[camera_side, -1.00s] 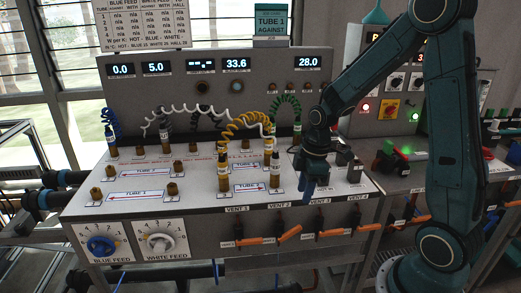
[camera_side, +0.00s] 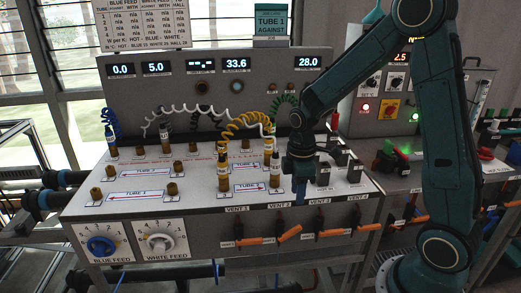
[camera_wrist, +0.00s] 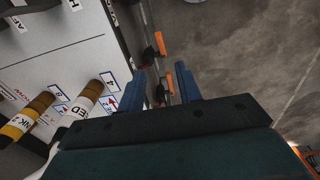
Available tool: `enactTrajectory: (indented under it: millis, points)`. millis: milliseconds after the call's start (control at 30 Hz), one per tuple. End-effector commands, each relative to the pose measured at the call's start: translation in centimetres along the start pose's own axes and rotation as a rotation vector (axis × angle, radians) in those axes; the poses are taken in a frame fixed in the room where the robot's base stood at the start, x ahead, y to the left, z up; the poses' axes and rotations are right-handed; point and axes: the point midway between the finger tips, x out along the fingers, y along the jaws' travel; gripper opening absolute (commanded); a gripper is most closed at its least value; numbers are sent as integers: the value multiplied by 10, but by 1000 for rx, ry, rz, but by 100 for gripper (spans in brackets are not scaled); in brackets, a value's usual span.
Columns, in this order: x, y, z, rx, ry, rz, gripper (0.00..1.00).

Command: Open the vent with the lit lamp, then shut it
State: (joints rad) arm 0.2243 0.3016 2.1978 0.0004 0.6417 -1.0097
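The console's front face carries a row of orange vent levers: vent 1 (camera_side: 250,241), vent 2 (camera_side: 290,233), vent 3 (camera_side: 333,233) and vent 4 (camera_side: 369,228). The vent 2 lever tilts up to the right more than the others. I cannot tell which vent lamp is lit. My gripper (camera_side: 300,194) points down near the console's front edge, above the levers of vents 2 and 3. In the wrist view my gripper (camera_wrist: 164,84) has its blue fingers apart, with nothing held. An orange lever (camera_wrist: 160,43) shows beyond the fingertips.
Brass tube fittings with yellow coiled hoses (camera_side: 243,123) stand on the console top left of my gripper. Black blocks (camera_side: 340,155) stand to its right. Two feed dials (camera_side: 101,245) are on the front left. Open floor (camera_wrist: 240,50) lies before the console.

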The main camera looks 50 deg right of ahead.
Motion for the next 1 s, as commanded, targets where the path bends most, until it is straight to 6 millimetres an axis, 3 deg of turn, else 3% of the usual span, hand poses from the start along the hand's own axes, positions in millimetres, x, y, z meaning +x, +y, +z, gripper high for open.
enactTrajectory:
  millis: [1000]
  points:
    - [115, -1, 0, 0, -2, -4, 35]
